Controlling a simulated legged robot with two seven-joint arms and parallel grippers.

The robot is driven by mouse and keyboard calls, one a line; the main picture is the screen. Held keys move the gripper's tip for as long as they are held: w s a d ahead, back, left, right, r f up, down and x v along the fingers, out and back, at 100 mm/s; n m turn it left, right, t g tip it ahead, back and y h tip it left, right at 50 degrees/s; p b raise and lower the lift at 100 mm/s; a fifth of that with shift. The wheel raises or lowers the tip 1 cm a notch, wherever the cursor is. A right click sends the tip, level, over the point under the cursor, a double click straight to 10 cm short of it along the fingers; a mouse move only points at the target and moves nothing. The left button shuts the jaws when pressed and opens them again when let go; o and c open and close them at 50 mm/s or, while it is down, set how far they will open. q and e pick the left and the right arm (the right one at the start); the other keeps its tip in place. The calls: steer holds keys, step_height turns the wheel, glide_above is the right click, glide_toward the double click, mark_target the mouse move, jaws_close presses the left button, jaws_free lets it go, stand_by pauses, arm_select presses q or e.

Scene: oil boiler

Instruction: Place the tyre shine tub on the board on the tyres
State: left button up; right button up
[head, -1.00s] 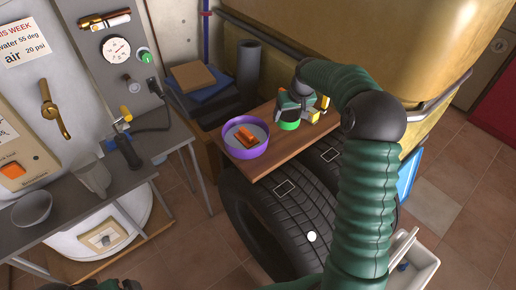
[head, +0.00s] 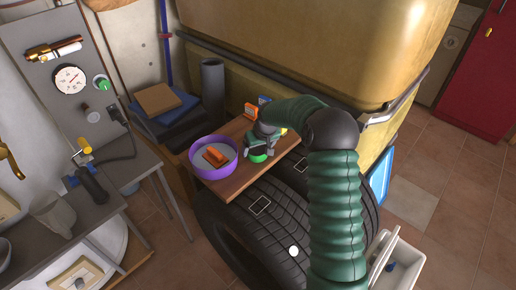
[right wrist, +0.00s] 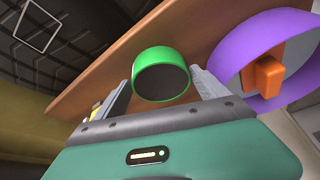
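The tyre shine tub, a small round tub with a bright green side (head: 258,158) and a dark end face, is at the wooden board (head: 232,188) on the tyres (head: 285,222). My right gripper (head: 262,143) reaches over the board from the right. In the right wrist view the green tub (right wrist: 161,75) sits between the two fingertips (right wrist: 162,78), which meet its sides. The gripper looks shut on it. I cannot tell whether the tub touches the board (right wrist: 215,30). My left gripper is not in view.
A purple bowl (head: 206,172) with an orange block (head: 215,157) stands at the board's left end. Orange (head: 250,110) and blue items stand behind the gripper. The large yellow tank (head: 290,45) rises behind. A white crate (head: 405,265) is at lower right.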

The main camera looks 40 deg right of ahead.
steer(key=shift+a+r, duration=0.3)
steer(key=shift+a, duration=0.35)
steer(key=shift+d, duration=0.2)
steer(key=shift+s+d+r, duration=0.1)
steer(key=shift+d+r, duration=0.1)
steer(key=a+p+v, duration=0.1)
steer(key=p+v, duration=0.1)
steer(key=v, duration=0.9)
steer(key=s+a+f+n+g, duration=0.15)
steer(key=s+a, duration=0.25)
steer(key=a, duration=0.5)
steer(key=s+a+f+n+t, duration=0.1)
steer(key=s+a+f, duration=0.2)
steer(key=a, duration=0.6)
steer(key=s+a+f+n+g+y, duration=0.1)
steer(key=s+a+f, duration=0.2)
steer(key=s+a, duration=0.8)
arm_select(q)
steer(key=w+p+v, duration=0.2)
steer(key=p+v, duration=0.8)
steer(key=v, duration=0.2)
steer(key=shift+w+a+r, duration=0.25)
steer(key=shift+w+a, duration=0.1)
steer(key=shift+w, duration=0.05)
arm_select(e)
step_height(320, 180, up, 10)
steer(key=d, duration=0.2)
steer(key=shift+s+r, duration=0.25)
